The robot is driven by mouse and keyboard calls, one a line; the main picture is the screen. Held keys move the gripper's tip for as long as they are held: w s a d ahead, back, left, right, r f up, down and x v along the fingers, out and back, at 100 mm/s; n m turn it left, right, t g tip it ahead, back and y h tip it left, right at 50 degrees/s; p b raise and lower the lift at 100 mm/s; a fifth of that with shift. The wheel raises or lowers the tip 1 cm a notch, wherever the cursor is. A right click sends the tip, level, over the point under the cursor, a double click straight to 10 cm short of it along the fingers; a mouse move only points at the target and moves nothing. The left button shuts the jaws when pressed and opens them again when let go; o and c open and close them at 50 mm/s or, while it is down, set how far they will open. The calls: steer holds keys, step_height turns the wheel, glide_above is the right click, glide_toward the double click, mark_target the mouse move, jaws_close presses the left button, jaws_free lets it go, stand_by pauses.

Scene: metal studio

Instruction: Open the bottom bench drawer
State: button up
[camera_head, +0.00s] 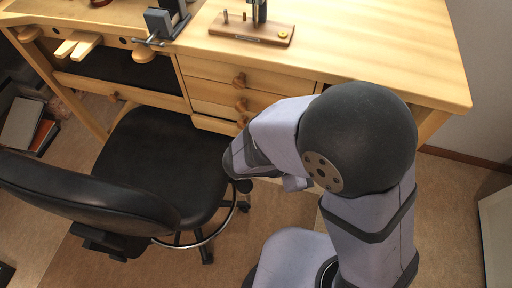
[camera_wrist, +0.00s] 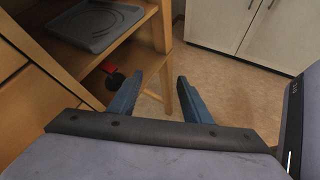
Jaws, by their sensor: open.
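The wooden bench (camera_head: 340,45) has a stack of drawers with round wooden knobs in the head view. The upper drawer (camera_head: 210,70) and the middle drawer (camera_head: 210,92) look shut. The bottom drawer (camera_head: 213,124) shows low in the stack, partly hidden by my arm; I cannot tell whether it is slightly out. A lower knob (camera_head: 241,121) shows just above my arm. In the wrist view my gripper (camera_wrist: 158,78) is open and empty, its blue fingers apart, with floor and a bench leg beyond. The head view does not show the fingers clearly.
A black chair (camera_head: 160,165) stands left of my arm, close to the drawers. In the wrist view, wooden panels (camera_wrist: 20,105) are at the left, and a shelf holds a grey tray (camera_wrist: 95,22). A bench leg (camera_wrist: 168,75) stands near the fingers. White cabinets (camera_wrist: 225,20) stand behind.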

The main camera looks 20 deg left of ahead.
steer(key=s+a+f+n+t+y+b, duration=0.3)
steer(key=a+f+n+t+b, duration=0.15)
steer(key=a+f+b, duration=0.45)
steer(key=s+a+f+n+t+y+b, duration=0.3)
steer(key=a+f+n+b, duration=0.35)
steer(key=a+f, duration=0.35)
steer(key=w+a+r+n+t+y, duration=0.2)
steer(key=a+r+n+t+y, duration=0.15)
steer(key=a+r, duration=0.35)
steer(key=w+d, duration=0.1)
steer(key=w, duration=0.6)
steer(key=shift+d+r+b, duration=0.15)
steer(key=shift+r+b, duration=0.15)
steer(key=shift+r, duration=0.05)
steer(key=shift+m, duration=0.25)
jaws_close()
steer(key=shift+s, duration=0.15)
